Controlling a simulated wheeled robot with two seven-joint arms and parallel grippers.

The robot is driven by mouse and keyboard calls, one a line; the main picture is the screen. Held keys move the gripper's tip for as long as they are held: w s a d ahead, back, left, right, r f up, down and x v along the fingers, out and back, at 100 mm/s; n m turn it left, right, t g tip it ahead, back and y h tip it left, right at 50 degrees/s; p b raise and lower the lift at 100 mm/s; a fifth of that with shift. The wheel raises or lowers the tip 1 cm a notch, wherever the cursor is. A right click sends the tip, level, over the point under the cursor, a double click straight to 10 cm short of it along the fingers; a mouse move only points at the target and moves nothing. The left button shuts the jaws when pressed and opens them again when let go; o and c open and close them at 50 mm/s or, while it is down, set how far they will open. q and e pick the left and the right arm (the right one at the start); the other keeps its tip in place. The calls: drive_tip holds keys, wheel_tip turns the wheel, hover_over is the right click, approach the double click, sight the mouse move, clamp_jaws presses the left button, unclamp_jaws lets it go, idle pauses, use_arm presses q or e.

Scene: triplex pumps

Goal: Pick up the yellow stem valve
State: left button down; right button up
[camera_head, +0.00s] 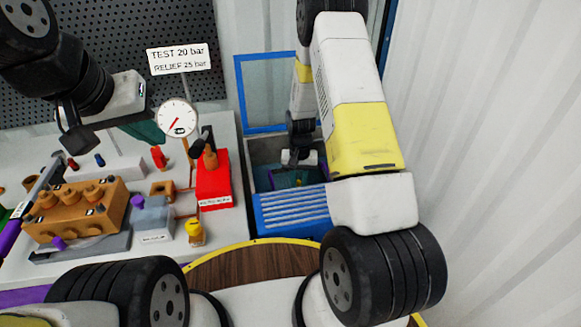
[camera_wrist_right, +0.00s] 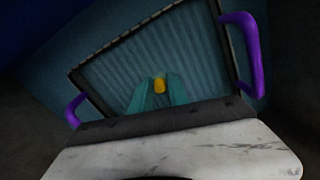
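In the right wrist view a small yellow piece (camera_wrist_right: 160,86) shows between the teal fingertips of my right gripper (camera_wrist_right: 160,80). It looks like the stem valve, but its stem cannot be made out. The fingers reach over a ribbed grey-blue tray (camera_wrist_right: 205,50); whether they touch the piece cannot be told. In the head view my right gripper (camera_head: 288,178) is down in the bin beside the bench, mostly hidden. A yellow part with a rounded top (camera_head: 195,232) stands at the bench's front edge. My left gripper (camera_head: 146,131) is above the bench's back, its tips partly hidden.
The tray has purple handles (camera_wrist_right: 250,60). A blue slatted box (camera_head: 292,210) and blue frame (camera_head: 262,82) border the bin. The bench holds an orange pump block (camera_head: 75,212), a red block (camera_head: 213,180), a gauge (camera_head: 178,118) and a sign (camera_head: 180,58). A white wall closes the right.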

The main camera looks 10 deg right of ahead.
clamp_jaws()
